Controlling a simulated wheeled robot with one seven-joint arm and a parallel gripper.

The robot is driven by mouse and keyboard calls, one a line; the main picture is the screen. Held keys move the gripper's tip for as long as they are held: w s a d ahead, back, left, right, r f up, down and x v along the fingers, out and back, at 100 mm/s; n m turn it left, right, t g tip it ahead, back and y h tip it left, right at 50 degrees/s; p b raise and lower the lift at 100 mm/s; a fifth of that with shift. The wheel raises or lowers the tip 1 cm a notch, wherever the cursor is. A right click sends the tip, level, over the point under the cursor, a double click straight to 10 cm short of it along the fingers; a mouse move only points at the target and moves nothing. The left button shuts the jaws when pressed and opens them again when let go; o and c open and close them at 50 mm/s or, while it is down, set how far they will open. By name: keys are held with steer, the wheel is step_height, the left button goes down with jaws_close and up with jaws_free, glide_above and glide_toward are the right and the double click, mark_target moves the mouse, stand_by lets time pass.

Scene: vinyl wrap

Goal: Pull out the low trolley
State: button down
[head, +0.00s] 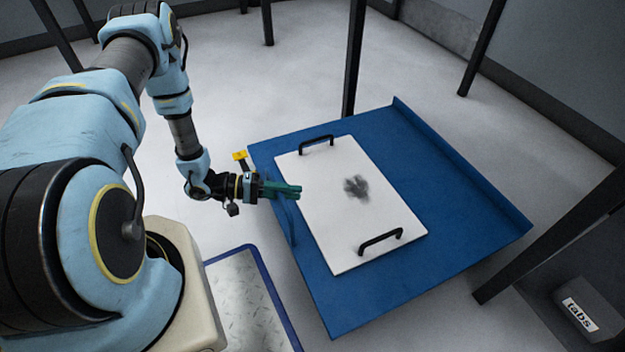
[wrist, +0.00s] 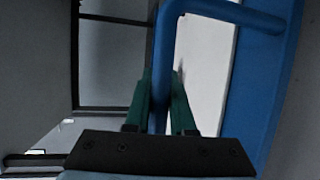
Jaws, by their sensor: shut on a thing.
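The low trolley (head: 450,215) is a blue flat platform with a raised edge at the far right. A white board (head: 328,240) with two black handles and a dark smudge lies on it. A blue bar handle (head: 286,218) stands at the trolley's left edge. My gripper (head: 290,190), with green fingers, is at that edge. In the wrist view, the blue handle (wrist: 163,60) runs down between the green fingers, and my gripper (wrist: 160,105) is shut on it. The part of the handle deep between the fingers is hidden.
Several dark posts stand around the trolley, one (head: 353,60) behind it and one (head: 560,235) at its right. A grey box labelled "tabs" (head: 590,312) sits at the lower right. A blue-edged metal plate (head: 245,295) lies at the lower left. Pale floor (head: 235,50) is open behind.

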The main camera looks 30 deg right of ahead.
steer(key=shift+w+a+p, duration=0.1)
steer(key=shift+a+p, duration=0.2)
steer(key=shift+a, duration=2.05)
steer(key=c, duration=0.8)
jaws_free()
steer(key=shift+o, duration=0.2)
steer(key=p+v, duration=0.2)
steer(key=v, duration=0.8)
steer(key=shift+w+a, duration=0.25)
steer(key=shift+a, duration=0.05)
steer(key=shift+r, duration=0.1)
